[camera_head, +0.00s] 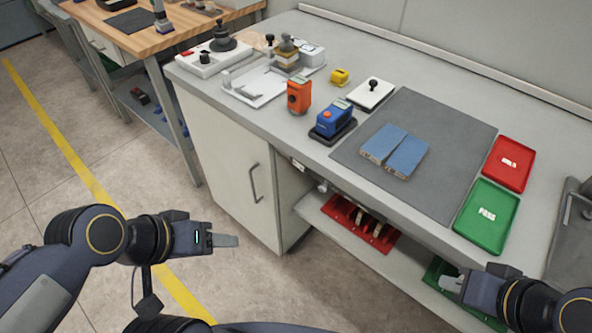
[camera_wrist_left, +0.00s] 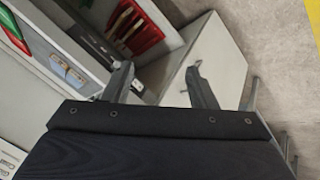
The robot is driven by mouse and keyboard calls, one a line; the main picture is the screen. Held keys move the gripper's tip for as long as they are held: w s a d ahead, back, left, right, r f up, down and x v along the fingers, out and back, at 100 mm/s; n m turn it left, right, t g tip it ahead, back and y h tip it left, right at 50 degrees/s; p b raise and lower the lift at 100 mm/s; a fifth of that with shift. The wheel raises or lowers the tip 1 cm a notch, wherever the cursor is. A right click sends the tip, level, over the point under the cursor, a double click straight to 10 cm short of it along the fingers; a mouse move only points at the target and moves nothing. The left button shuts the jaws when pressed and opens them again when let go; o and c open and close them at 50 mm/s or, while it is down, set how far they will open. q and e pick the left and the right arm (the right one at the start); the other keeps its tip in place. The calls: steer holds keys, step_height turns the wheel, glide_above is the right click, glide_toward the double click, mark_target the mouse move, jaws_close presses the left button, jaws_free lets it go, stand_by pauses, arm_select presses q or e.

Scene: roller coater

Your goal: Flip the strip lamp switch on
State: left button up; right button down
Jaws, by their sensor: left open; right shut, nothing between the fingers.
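No strip lamp is clearly visible. A small pale fitting (camera_head: 298,165) sits on the bench's front edge above the shelf opening; it may be a switch, but it is too small to read its position. My left gripper (camera_head: 226,241) is open and empty in front of the cabinet door, below and left of that fitting. In the left wrist view its two fingers (camera_wrist_left: 160,82) are apart with nothing between them. My right gripper (camera_head: 452,284) is shut and empty near the lower shelf, below the green tray.
The bench (camera_head: 350,170) carries a grey mat (camera_head: 455,125) with blue blocks (camera_head: 396,150), a red tray (camera_head: 508,163) and a green tray (camera_head: 487,214). Orange (camera_head: 299,95) and blue (camera_head: 334,117) devices stand left of the mat. A red holder (camera_head: 355,224) lies on the shelf below. The cabinet handle (camera_head: 255,183) protrudes.

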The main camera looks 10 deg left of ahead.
arm_select(q)
steer(key=d+f+n+h+b, duration=0.1)
steer(key=f+n+b, duration=0.1)
steer(key=w+d+f+n+h+b, duration=0.1)
steer(key=d+f+b, duration=0.1)
steer(key=b, duration=0.1)
steer(key=w+d+f+n+h+b, duration=0.1)
steer(key=d+f+n+h+b, duration=0.1)
steer(key=shift+f+n, duration=0.2)
steer(key=shift+n, duration=0.1)
steer(key=c, duration=0.7)
steer(key=w+n+h+b, duration=0.1)
steer(key=w+d+f+n+b, duration=0.1)
steer(key=n+b, duration=0.1)
steer(key=w+f+n+t+h+b, duration=0.1)
steer(key=n+b, duration=0.1)
steer(key=shift+w+d+h, duration=0.2)
steer(key=shift+d+h, duration=0.05)
steer(key=shift+h, duration=0.05)
jaws_close()
steer(key=w+a+f+n+t+b, duration=0.2)
steer(key=w+a+n+t+b, duration=0.1)
steer(key=n, duration=0.5)
steer(key=w+a+f+n+t+b, duration=0.2)
steer(key=w+a+n+t+b, duration=0.1)
steer(key=w+n+b, duration=0.3)
steer(key=shift+w+f+n+t+b, duration=0.3)
steer(key=shift+w+n+t+b, duration=0.1)
steer(key=shift+w+n+t, duration=0.55)
